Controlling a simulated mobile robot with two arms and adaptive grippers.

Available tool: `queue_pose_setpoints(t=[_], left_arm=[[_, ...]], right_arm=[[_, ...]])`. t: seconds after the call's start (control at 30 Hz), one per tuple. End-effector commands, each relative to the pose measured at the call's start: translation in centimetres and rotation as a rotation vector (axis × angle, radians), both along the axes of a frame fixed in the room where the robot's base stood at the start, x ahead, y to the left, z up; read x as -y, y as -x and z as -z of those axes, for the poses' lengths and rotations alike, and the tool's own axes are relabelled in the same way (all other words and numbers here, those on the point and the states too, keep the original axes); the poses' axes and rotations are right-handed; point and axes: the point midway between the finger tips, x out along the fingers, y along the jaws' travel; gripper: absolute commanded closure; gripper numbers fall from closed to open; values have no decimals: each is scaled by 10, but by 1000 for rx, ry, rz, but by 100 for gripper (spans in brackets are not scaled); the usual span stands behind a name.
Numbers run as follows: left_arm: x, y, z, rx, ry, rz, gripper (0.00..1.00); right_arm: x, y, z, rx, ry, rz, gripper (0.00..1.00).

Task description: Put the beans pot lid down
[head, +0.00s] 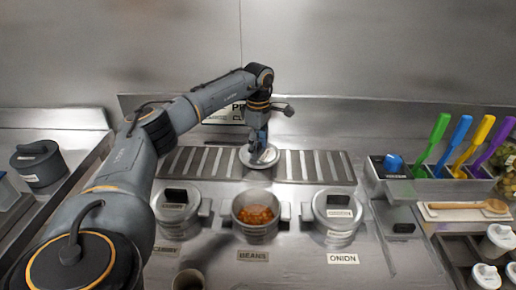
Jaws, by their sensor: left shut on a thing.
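The beans pot (256,231) stands uncovered in the middle of the counter, with orange-brown beans showing inside, behind its BEANS label (253,256). My left gripper (259,150) is shut on a round grey metal lid (270,161), which is at the slatted rack behind the pot. I cannot tell whether the lid touches the slats. My right gripper is not in view.
Lidded pots stand on both sides, the curry pot (176,222) and the onion pot (337,231). The slatted rack (318,167) has bare room on both sides of the lid. A bin of coloured-handled utensils (436,187) stands at right.

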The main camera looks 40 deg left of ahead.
Motion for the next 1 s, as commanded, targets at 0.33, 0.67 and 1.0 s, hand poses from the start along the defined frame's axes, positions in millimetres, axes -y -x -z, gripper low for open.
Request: queue_pose_setpoints(t=[0.33,0.67,1.0], left_arm=[[0,1,18,0,1,-1,80],[0,1,21,0,1,-1,23],[0,1,19,0,1,-1,23]], right_arm=[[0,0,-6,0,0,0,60],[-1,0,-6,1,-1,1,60],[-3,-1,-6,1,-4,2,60]])
